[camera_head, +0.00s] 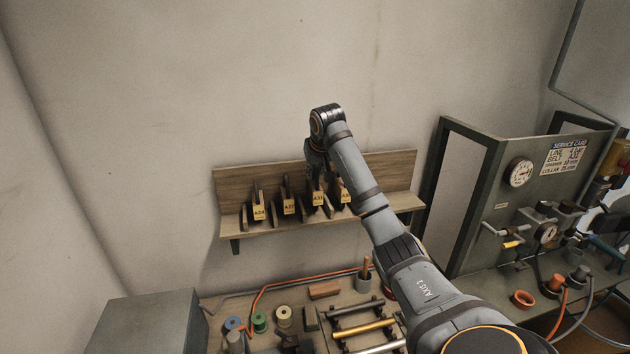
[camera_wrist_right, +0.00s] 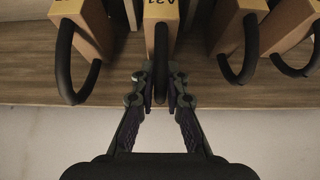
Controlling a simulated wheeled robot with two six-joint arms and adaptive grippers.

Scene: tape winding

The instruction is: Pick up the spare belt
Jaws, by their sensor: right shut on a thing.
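Black belts with tan labelled sleeves stand in a row on a wooden wall shelf (camera_head: 290,229). The belt marked A31 (camera_head: 318,199) is third from the left in the head view; in the wrist view its black loop (camera_wrist_right: 160,50) hangs in front of its tan sleeve. My right gripper (camera_wrist_right: 160,82) is shut on that loop, one finger on each side. In the head view the right gripper (camera_head: 318,172) is just above the A31 sleeve and partly hidden by its own arm. The belt is still at its place in the row. My left gripper is out of view.
Neighbouring belts A24 (camera_head: 259,213), A27 (camera_head: 289,207) and one at the right (camera_head: 345,196) stand close by. A service card (camera_head: 566,154) hangs on the grey panel at right. The bench below holds spools (camera_head: 284,315) and rods (camera_head: 370,329).

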